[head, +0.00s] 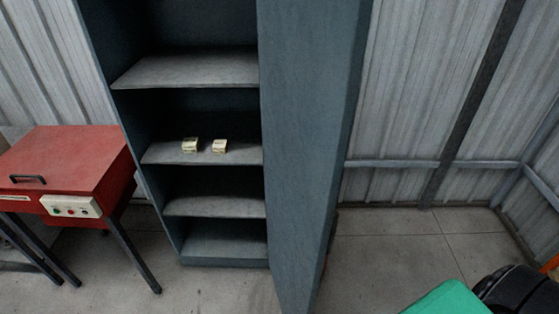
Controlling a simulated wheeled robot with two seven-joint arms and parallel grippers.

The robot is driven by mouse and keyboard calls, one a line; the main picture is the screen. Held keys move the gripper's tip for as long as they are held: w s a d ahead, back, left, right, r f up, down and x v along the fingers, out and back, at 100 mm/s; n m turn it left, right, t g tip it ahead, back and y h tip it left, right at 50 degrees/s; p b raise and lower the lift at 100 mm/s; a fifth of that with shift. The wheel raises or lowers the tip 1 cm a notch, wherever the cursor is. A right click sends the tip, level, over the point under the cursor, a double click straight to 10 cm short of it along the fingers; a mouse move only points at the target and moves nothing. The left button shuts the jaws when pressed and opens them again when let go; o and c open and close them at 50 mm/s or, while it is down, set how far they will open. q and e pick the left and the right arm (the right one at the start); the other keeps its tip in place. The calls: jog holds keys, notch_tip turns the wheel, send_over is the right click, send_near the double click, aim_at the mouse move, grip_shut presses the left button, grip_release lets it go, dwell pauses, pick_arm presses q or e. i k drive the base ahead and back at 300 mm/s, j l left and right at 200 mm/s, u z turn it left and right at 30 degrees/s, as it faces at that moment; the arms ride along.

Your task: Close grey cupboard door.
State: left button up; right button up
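The grey cupboard (214,207) stands against the wall, with its front open and its shelves showing. Its grey door (305,140) is swung open at the right side and sticks out towards me, seen at a steep angle. Two small pale boxes (190,146) sit on a middle shelf, well inside. No handle shows clearly on the door. Neither of my grippers is in view, and nothing is seen touching the door.
A red machine table (75,160) with a control box (70,206) and dark legs stands close to the cupboard's left. Bare floor (390,255) lies right of the door. A green object (450,300) and a black rounded shape (520,292) fill the bottom right corner.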

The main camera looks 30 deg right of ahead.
aim_at(312, 54)
jog(key=l, duration=0.85)
jog(key=k+l+u, duration=0.1)
jog(key=l, duration=0.75)
